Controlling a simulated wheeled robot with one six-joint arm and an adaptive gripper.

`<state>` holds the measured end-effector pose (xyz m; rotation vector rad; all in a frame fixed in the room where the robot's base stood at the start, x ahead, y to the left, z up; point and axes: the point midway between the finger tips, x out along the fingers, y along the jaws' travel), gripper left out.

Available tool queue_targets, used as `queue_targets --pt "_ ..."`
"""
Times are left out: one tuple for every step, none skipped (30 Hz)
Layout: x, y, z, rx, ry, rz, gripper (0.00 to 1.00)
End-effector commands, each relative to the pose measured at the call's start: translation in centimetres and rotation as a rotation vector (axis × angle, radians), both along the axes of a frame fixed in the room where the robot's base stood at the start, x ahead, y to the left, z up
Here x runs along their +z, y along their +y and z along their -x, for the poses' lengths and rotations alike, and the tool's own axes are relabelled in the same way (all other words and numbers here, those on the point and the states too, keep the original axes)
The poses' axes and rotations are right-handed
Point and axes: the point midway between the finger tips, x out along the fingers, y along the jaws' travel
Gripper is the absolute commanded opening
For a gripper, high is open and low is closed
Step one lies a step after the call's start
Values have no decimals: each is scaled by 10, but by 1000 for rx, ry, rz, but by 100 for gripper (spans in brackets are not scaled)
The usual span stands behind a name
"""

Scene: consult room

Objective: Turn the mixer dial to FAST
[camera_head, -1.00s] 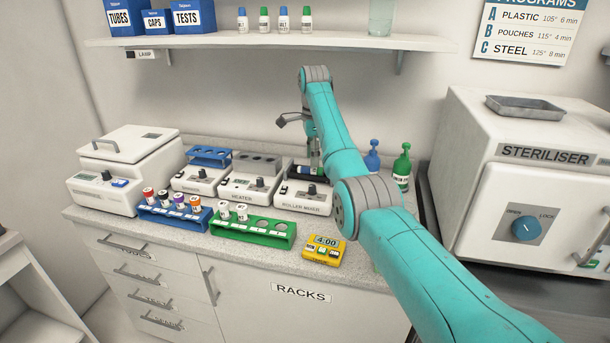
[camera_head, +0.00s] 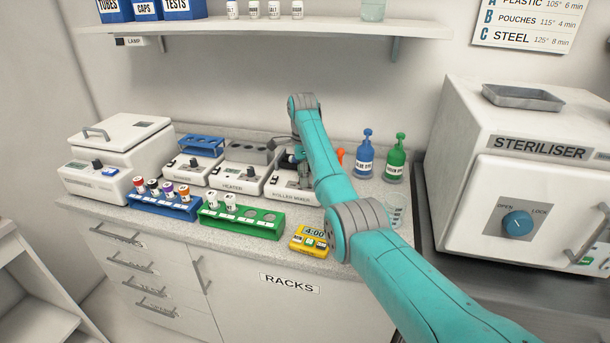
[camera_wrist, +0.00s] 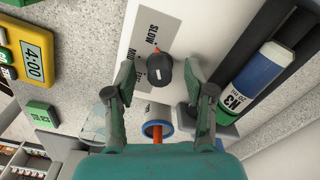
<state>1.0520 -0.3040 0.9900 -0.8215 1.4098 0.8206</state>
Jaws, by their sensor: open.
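The roller mixer (camera_head: 292,190) stands on the counter, its front partly hidden by my arm. In the wrist view its white panel (camera_wrist: 136,60) carries a black dial (camera_wrist: 160,70) with a small orange pointer mark on the side toward the SLOW label. Other labels are partly covered, and I cannot read FAST. My gripper (camera_wrist: 160,76) is open, with one finger on each side of the dial and visible gaps between. In the head view my gripper (camera_head: 299,168) is down at the mixer. A tube (camera_wrist: 255,75) labelled N3 lies in the mixer's dark roller trough.
A yellow timer (camera_head: 310,240) and a green rack (camera_head: 240,220) stand in front of the mixer. The heater (camera_head: 237,180) is at its left. Blue (camera_head: 365,158) and green (camera_head: 395,160) bottles stand behind to the right. The steriliser (camera_head: 535,190) fills the right side.

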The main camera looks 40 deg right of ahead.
Motion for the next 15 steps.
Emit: queue_targets --pt "-1 0 0 0 0 0 54" --pt "-1 0 0 0 0 0 54" --pt "-1 0 0 0 0 0 54" --pt "-1 0 0 0 0 0 54" --pt "-1 0 0 0 0 0 54" --pt "-1 0 0 0 0 0 54" --pt "-1 0 0 0 0 0 51" --pt "-1 0 0 0 0 0 44" --pt "-1 0 0 0 1 0 34" --pt "-1 0 0 0 1 0 26" --pt "-1 0 0 0 1 0 19" --pt "-1 0 0 0 1 0 9" --pt "-1 0 0 0 1 0 1" --pt "-1 0 0 0 1 0 0" --pt "-1 0 0 0 1 0 0"
